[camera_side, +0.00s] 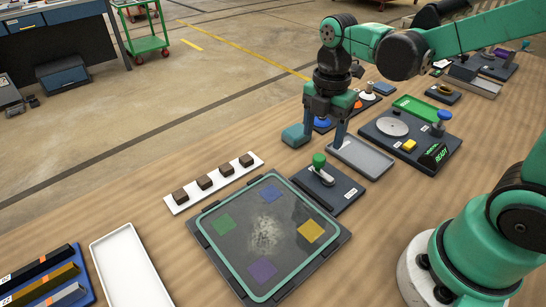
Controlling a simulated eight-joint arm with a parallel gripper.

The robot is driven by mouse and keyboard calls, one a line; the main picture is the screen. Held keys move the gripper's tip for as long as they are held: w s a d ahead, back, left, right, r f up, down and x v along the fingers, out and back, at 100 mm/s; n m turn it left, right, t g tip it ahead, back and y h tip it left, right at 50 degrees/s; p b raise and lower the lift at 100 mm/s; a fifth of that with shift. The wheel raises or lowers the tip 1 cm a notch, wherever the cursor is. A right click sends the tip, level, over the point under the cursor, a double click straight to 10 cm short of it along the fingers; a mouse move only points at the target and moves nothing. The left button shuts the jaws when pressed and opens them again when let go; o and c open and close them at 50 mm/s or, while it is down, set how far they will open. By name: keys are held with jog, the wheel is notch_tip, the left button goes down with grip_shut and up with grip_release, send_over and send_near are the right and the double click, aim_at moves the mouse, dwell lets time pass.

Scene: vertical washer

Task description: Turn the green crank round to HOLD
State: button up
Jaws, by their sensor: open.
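The green crank (319,160) has an upright green knob on a short grey arm. It stands on a dark plate (338,199) near the middle of the table. A small white label lies on that plate to the right of the crank, but its words are too small to read. My gripper (320,140) points down behind and above the crank. Its fingers are apart, with nothing seen between them, and they do not appear to touch the knob. The HOLD mark cannot be made out.
A framed dark panel with coloured squares (224,225) lies in front of the crank. A white strip with dark blocks (213,182) is to its left. A teal block-like shape (295,136) is beside my gripper.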

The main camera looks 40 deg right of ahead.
aim_at(319, 157)
jog(key=shift+f, duration=2.75)
grip_shut()
